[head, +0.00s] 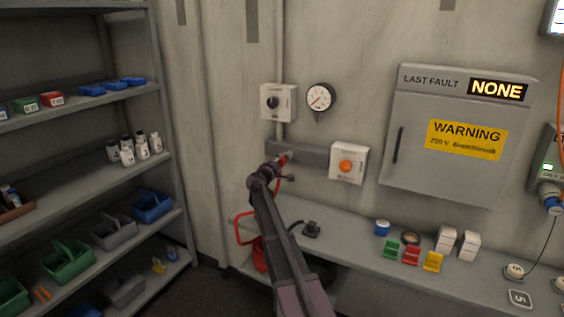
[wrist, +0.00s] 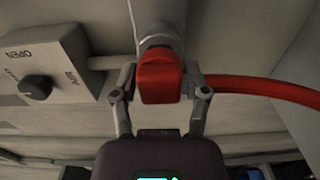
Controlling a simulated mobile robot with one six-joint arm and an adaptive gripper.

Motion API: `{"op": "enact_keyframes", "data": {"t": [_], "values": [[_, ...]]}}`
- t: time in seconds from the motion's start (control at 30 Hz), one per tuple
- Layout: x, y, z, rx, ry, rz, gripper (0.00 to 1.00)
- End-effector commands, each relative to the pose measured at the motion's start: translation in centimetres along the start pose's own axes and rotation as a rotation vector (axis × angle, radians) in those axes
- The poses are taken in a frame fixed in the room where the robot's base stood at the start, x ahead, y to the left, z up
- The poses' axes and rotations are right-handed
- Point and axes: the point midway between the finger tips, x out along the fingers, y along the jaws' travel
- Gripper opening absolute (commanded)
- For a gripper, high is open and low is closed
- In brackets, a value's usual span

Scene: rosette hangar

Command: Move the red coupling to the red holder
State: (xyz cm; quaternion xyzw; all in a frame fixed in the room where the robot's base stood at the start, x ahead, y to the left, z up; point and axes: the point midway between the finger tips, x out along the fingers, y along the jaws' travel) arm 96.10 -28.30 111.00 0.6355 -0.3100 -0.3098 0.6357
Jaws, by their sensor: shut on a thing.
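My gripper (head: 277,166) is at the wall, in front of a grey rail. In the wrist view its fingers (wrist: 160,82) are shut on the red coupling (wrist: 160,70), one on each side. The coupling also shows as a small red tip in the head view (head: 285,157). Its far end meets a grey cylindrical fitting (wrist: 158,36); I cannot tell whether they are joined or only touching. A red hose (wrist: 255,87) runs from the coupling to the right. The red holder (head: 411,255) appears to be the red block on the bench, between a green and a yellow one.
The bench (head: 345,250) also carries a blue roll (head: 382,227), white boxes (head: 457,243) and a dark item (head: 311,229). A valve box (head: 279,102), a gauge (head: 320,97) and an orange-button box (head: 348,164) are on the wall. Shelves (head: 90,182) stand left.

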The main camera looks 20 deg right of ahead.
Motion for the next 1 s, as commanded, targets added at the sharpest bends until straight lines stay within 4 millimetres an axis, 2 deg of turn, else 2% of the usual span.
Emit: {"op": "enact_keyframes", "data": {"t": [1.0], "values": [[-2.9,0.0,0.1,0.000,-0.001,0.000,0.00]]}}
